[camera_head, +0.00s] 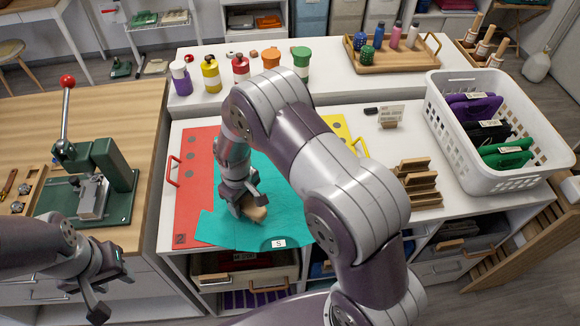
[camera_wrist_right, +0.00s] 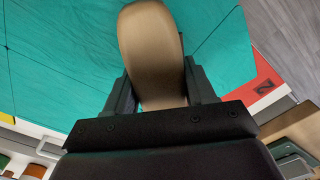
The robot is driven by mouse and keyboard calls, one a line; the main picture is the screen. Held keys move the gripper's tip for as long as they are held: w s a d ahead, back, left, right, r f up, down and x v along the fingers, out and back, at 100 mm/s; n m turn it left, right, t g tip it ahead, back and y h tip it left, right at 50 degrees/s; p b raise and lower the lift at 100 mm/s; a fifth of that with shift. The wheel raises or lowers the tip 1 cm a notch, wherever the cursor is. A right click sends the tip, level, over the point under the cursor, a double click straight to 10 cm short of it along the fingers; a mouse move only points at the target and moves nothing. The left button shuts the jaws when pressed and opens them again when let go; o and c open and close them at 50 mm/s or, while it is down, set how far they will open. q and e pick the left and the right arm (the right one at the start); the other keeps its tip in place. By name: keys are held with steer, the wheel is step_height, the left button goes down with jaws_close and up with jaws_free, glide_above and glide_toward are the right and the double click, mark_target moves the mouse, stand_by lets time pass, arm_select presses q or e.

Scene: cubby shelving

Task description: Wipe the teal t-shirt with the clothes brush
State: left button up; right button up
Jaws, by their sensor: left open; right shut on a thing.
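The teal t-shirt (camera_head: 222,230) lies flat on the white counter, partly over a red board and a yellow board. Its neck end with a white "S" label faces the front edge, and my right arm hides part of it. My right gripper (camera_head: 246,207) is shut on the clothes brush (camera_head: 256,214), low over the shirt. In the right wrist view the brush's tan wooden back (camera_wrist_right: 152,50) sits between the fingers, with teal cloth around it. I cannot tell whether the bristles touch the cloth. My left gripper (camera_head: 103,288) is open and empty, left of the counter.
A white basket (camera_head: 440,130) with folded clothes stands at the right. A wooden stepped rack (camera_head: 420,188) and a small card stand are beside it. Several bottles line the raised back ledge. A green press (camera_head: 100,165) with a red-knobbed lever stands on the left table.

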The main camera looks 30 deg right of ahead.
steer(key=r+p, duration=0.2)
steer(key=r, duration=0.1)
steer(key=shift+s+d, duration=0.15)
steer(key=shift+d, duration=0.2)
steer(key=shift+a+r+p, duration=0.2)
steer(key=shift+r+p, duration=0.6)
steer(key=shift+r, duration=0.3)
steer(key=shift+d+r+p, duration=0.1)
steer(key=shift+r+p, duration=0.35)
steer(key=shift+r, duration=0.1)
